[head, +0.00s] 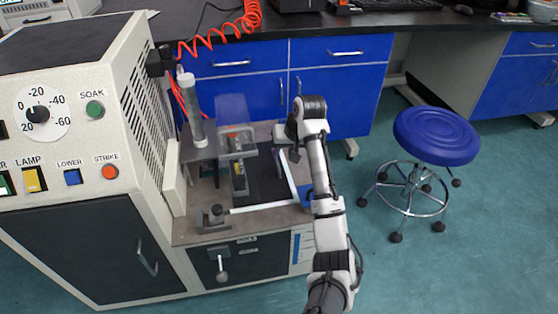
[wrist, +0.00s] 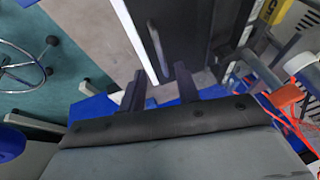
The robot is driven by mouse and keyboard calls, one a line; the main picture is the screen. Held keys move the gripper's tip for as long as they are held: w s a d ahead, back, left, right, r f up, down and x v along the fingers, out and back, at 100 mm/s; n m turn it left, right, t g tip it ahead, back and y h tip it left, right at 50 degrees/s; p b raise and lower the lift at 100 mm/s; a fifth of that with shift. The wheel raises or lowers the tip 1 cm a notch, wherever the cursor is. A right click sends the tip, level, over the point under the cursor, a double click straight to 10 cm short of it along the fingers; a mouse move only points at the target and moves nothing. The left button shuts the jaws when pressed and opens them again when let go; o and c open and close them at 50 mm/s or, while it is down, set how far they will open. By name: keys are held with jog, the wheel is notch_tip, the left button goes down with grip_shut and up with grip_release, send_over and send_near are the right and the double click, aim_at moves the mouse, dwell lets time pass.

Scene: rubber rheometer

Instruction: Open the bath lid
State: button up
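The rheometer (head: 85,150) stands at the left of the head view, with a bench-height bath section at its right side. What looks like the bath lid (head: 268,180) is a dark flat panel bordered by light edges. In the wrist view the dark panel (wrist: 180,30) has a white edge and a slim upright bar, perhaps a handle (wrist: 157,50). My gripper (wrist: 160,88) is open, its two dark fingers apart with nothing seen between them. In the head view my gripper (head: 290,130) is over the far right part of the bath section, partly hidden by my arm.
A clear cylinder (head: 193,110) and a translucent guard (head: 233,110) with a clamp fixture stand left of and behind the panel. Blue cabinets (head: 345,90) are behind. A blue stool (head: 435,137) stands to the right, with open floor around it. A red coiled cable (head: 225,30) hangs at the back.

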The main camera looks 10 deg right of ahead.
aim_at(277, 162)
jog(key=b+x, duration=0.1)
jog(key=x, duration=0.5)
jog(key=shift+w+f, duration=0.1)
jog(key=shift+w, duration=0.05)
grip_shut()
